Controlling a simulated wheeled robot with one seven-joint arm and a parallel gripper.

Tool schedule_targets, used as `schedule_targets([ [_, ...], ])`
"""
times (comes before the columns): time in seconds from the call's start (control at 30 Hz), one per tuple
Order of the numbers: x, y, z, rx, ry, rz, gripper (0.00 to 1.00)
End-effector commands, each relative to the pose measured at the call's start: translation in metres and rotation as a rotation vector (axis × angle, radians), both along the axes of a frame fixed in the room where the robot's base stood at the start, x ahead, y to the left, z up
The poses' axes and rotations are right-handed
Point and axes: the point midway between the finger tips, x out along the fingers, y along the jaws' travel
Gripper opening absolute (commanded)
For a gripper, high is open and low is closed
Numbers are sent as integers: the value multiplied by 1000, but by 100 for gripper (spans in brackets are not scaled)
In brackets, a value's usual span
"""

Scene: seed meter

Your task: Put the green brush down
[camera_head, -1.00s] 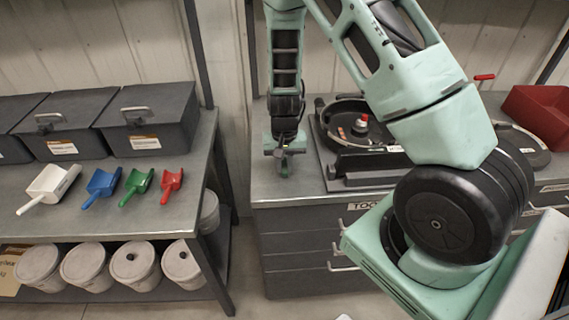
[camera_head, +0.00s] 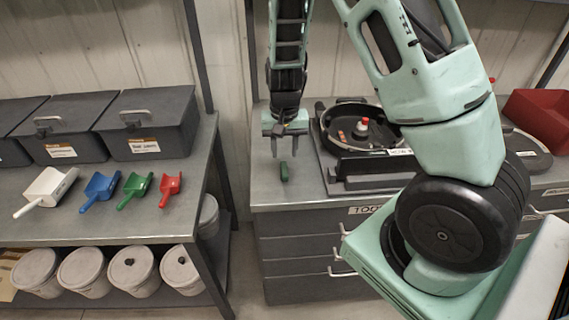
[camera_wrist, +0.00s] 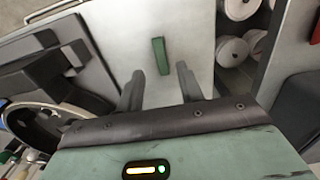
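The green brush (camera_head: 284,172) lies on the grey bench top (camera_head: 262,188), left of the black seed meter. It also shows in the wrist view (camera_wrist: 160,56) as a small green bar on the pale surface, beyond my fingertips. My gripper (camera_head: 284,152) is above and behind the brush in the head view, pointing down. In the wrist view my two fingers (camera_wrist: 160,88) are spread apart with nothing between them. The brush is apart from both fingers.
The seed meter (camera_head: 345,150) with a red-and-white knob (camera_head: 363,124) stands right of the brush. A red bin (camera_head: 543,115) is at the far right. On the left bench lie white, blue, green and red scoops (camera_head: 171,187). The bench around the brush is clear.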

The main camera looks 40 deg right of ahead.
Motion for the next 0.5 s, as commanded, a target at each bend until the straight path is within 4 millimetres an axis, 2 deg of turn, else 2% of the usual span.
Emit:
schedule_targets([
  [0.13,0,1,27,0,-4,0,37],
  [0.3,0,1,44,1,-1,1,37],
  [0.37,-1,7,49,8,-1,17,37],
  [0.47,-10,42,61,42,-3,112,37],
  [0.5,-18,65,69,64,-5,181,37],
])
